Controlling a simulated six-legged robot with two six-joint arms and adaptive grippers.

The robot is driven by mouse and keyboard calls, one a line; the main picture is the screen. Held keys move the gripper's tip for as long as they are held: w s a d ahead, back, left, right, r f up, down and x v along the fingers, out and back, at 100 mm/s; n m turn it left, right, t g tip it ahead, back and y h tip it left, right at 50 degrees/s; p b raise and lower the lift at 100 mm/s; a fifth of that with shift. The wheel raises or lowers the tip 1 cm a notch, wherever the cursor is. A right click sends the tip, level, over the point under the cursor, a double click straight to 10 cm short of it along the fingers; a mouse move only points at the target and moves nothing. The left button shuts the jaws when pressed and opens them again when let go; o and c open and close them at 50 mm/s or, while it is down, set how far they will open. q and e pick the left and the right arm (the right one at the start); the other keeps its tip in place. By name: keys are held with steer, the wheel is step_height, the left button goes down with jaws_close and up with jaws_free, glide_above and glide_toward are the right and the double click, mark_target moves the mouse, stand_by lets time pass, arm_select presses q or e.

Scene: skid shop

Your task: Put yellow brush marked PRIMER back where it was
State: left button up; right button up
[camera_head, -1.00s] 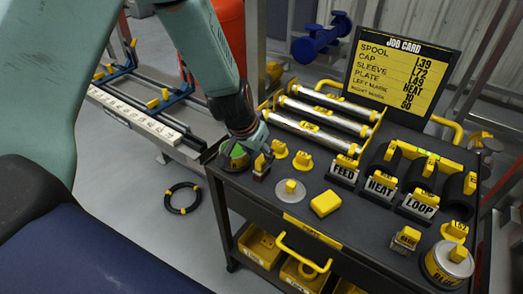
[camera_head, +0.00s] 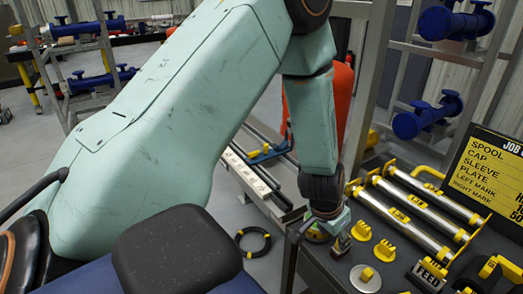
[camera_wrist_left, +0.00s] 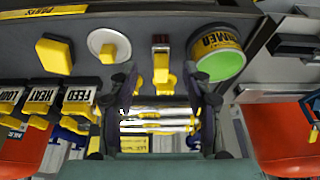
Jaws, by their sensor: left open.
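The round yellow PRIMER tin (camera_wrist_left: 218,54) with a green top stands near the cart's edge; in the head view it is partly hidden behind my left gripper (camera_head: 330,222). My right gripper is out of view.
The cart top (camera_head: 315,262) also holds a white disc with a yellow knob (camera_head: 366,277), yellow pieces (camera_head: 384,252), several silver rollers (camera_head: 412,217) and the FEED block (camera_head: 428,275). A yellow block (camera_wrist_left: 54,54) lies near the edge. A black ring (camera_head: 253,242) lies on the floor.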

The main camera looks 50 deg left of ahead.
arm_select(q)
steer(key=s+d+f+g, duration=0.1)
steer(key=s+f, duration=0.3)
steer(key=s, duration=0.5)
steer(key=s+d+f+n+g, duration=0.1)
steer(key=s+f, duration=0.3)
steer(key=s, duration=0.6)
steer(key=s+d+f+g, duration=0.1)
steer(key=s+f, duration=0.3)
steer(key=s, duration=0.6)
steer(key=shift+d+f+n+g, duration=0.2)
steer(key=shift+f+n+g, duration=0.2)
steer(key=shift+g, duration=0.1)
step_height(320, 180, down, 10)
steer(key=b, duration=1)
steer(key=shift+f, duration=0.1)
